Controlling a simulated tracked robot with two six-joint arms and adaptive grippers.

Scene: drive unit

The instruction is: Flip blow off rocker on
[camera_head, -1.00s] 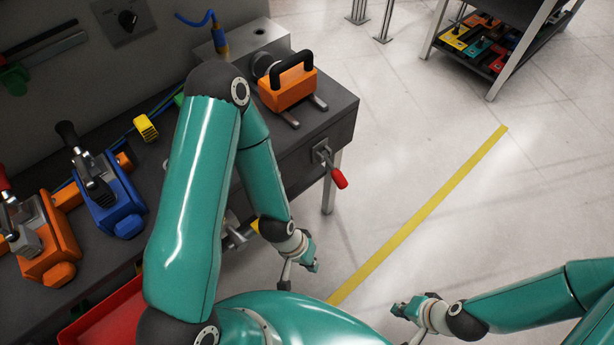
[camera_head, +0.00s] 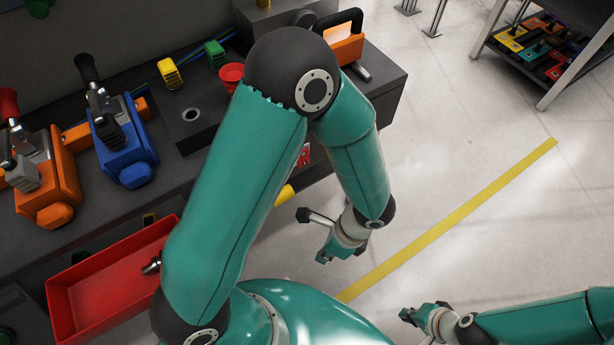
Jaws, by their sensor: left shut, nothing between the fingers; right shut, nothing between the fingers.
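I cannot make out a blow off rocker; my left arm covers part of the bench where it might be. A small red panel piece (camera_head: 303,156) shows on the bench front, partly behind that arm, too small to read. My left gripper (camera_head: 328,250) is shut and empty over the floor, right of the bench and clear of it. My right gripper (camera_head: 409,316) is shut and empty at the lower right, over the floor.
On the bench (camera_head: 372,105) stand an orange lever unit (camera_head: 62,170), a blue lever unit (camera_head: 130,150), a yellow block (camera_head: 170,74), a green block (camera_head: 214,53) and a red round part (camera_head: 231,76). A red tray (camera_head: 110,285) sits lower left.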

